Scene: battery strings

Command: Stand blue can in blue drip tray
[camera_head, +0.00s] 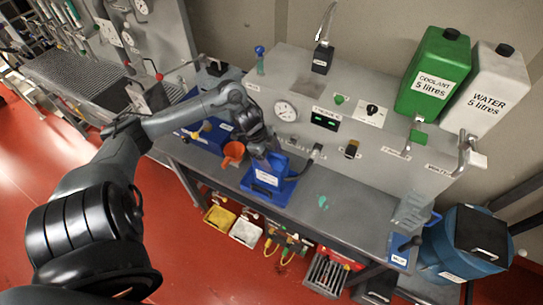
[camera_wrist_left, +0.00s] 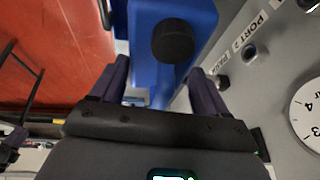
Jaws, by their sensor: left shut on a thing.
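The blue can (camera_head: 266,179) with a white label is on the bench's front part, below my left gripper (camera_head: 264,148). It looks roughly upright. In the left wrist view, the blue can (camera_wrist_left: 150,14) with its black cap (camera_wrist_left: 173,41) lies between the two fingers of my left gripper (camera_wrist_left: 162,88), which is shut on it. A blue drip tray (camera_head: 288,188) shows around the can's lower right side in the head view. The can hides much of it, and I cannot tell whether the can's base touches its floor. My right gripper is not in view.
An orange funnel (camera_head: 233,153) is close left of the can. The grey panel (camera_head: 330,135) with a gauge stands behind. Green coolant (camera_head: 436,72) and white water (camera_head: 487,92) containers stand on top. Bench space (camera_head: 345,215) right of the tray is mostly clear.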

